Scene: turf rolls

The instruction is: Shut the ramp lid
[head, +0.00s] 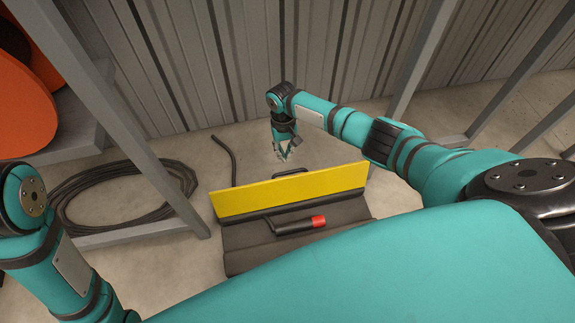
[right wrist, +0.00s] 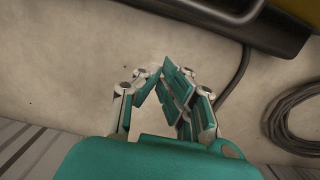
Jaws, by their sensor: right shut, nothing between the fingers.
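The yellow ramp lid (head: 290,190) stands raised, on edge, along a dark ramp base (head: 250,252) on the floor. A dark handle (head: 291,172) shows just behind the lid's top edge. My right gripper (head: 282,156) is beyond the lid, above the floor, apart from it. In the right wrist view its fingers (right wrist: 172,75) are shut and empty. A dark edge of the ramp (right wrist: 205,25) crosses that view's top. My left gripper is out of view; only its arm shows.
A coiled black cable (head: 75,205) lies on the floor at left, and a loose hose end (head: 231,160) lies left of the lid. Grey metal posts (head: 152,160) stand left and right. A corrugated wall (head: 250,60) closes off the back. Orange rolls are at upper left.

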